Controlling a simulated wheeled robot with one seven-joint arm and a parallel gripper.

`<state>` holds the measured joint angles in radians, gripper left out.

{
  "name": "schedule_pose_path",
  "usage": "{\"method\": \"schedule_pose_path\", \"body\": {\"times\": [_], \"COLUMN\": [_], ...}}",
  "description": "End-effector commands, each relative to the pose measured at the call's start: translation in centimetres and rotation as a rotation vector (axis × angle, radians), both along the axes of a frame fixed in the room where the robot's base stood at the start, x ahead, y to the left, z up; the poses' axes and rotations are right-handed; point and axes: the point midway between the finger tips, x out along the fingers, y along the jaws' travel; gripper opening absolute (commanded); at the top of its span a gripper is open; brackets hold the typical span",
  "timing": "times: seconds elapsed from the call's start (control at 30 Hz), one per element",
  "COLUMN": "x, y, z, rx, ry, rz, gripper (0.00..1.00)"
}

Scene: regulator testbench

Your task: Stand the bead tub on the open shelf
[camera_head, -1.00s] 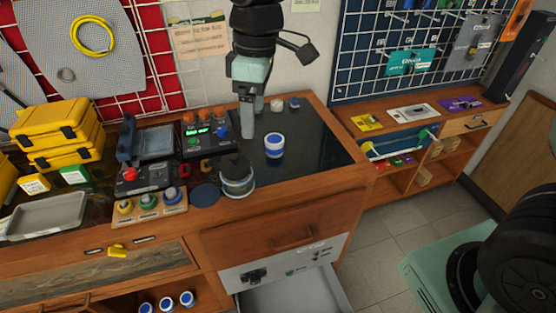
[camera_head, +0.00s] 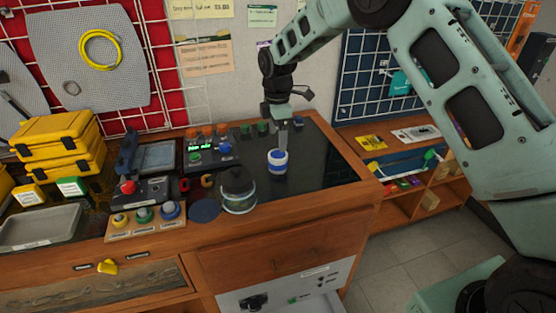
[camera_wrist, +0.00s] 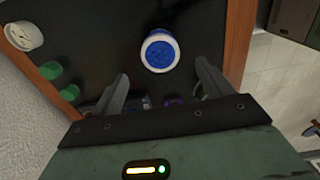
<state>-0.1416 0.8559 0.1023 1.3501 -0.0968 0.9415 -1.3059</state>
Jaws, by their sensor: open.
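The bead tub, which I take to be the white tub with a blue lid and blue band (camera_head: 278,162), stands upright on the dark bench top (camera_head: 325,165). In the wrist view its blue lid (camera_wrist: 160,52) lies beyond the fingertips, roughly centred between them. My gripper (camera_head: 284,138) is open and empty, pointing down just behind the tub in the head view. In the wrist view my gripper (camera_wrist: 161,78) has its two fingers spread wide, with nothing between them. I cannot tell how far the fingertips are from the tub.
A glass jar with a dark lid (camera_head: 238,190) stands left of the tub, beside a dark round disc (camera_head: 205,211). A control box (camera_head: 208,150) and small coloured caps are behind. A lower unit with open compartments (camera_head: 400,205) is at right. The bench top right of the tub is clear.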

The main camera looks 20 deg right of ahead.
Motion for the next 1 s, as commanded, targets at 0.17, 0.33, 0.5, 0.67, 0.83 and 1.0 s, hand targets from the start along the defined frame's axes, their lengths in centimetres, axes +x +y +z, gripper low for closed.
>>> {"method": "schedule_pose_path", "body": {"times": [0.17, 0.33, 0.5, 0.67, 0.83, 1.0], "x": [0.0, 0.0, -0.2, -0.1, -0.1, -0.1], "y": [0.0, 0.0, -0.3, -0.5, -0.5, -0.5], "z": [-2.9, -4.1, -5.8, -8.1, -9.3, -9.4], "rx": [0.000, 0.001, 0.000, 0.000, 0.001, 0.001], "ry": [0.002, 0.000, 0.003, 0.002, 0.000, -0.001], "rz": [-0.001, -0.001, -0.001, 0.000, -0.001, -0.001], "gripper": [0.79, 0.79, 0.79, 0.79, 0.79, 0.79]}}
